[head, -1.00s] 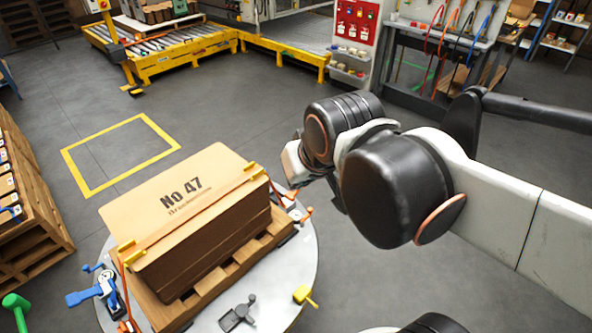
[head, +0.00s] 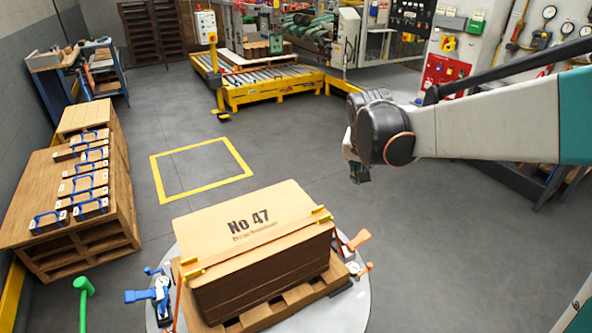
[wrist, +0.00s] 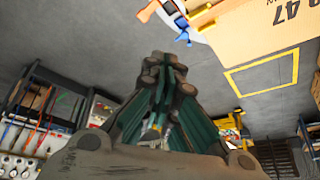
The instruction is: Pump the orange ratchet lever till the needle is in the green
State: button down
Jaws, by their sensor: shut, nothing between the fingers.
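An orange ratchet lever (head: 357,240) sticks out at the right side of the strapped cardboard stack (head: 255,240), marked No 47. A second, smaller orange part (head: 365,268) sits just below it, by a small pale gauge (head: 352,267). The needle and any green zone are too small to read. My gripper (head: 358,175) hangs above the floor, behind and above the lever, touching nothing. In the wrist view my gripper (wrist: 165,65) is shut and empty. An orange handle (wrist: 148,11) shows there at the top edge, beside the stack (wrist: 255,30).
The stack stands on a wooden pallet (head: 262,318) on a round grey table (head: 350,308). A blue lever (head: 145,295) is at its left. A green-headed post (head: 84,287) stands left of the table. Open floor lies right of the table.

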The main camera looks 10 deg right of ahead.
jog(key=w+d+f+m, duration=0.2)
jog(key=w+d+f, duration=0.1)
jog(key=w+f, duration=0.35)
jog(key=m+g+h+p, duration=0.1)
jog(key=m+g+h, duration=0.15)
jog(key=m, duration=0.35)
send_over(366, 234)
jog(key=s+a, duration=0.2)
jog(key=a, duration=0.4)
notch_tip(366, 234, down, 26)
jog(key=shift+w+d+f+g, duration=0.15)
jog(key=shift+d+g, duration=0.1)
jog(key=shift+g, duration=0.1)
jog(key=shift+f, duration=0.1)
jog(key=b+x, duration=0.5)
jog(key=x, duration=0.8)
jog(key=shift+w+f+b, duration=0.1)
jog(key=shift+f+b, duration=0.25)
jog(key=shift+f, duration=0.05)
jog(key=shift+d, duration=0.1)
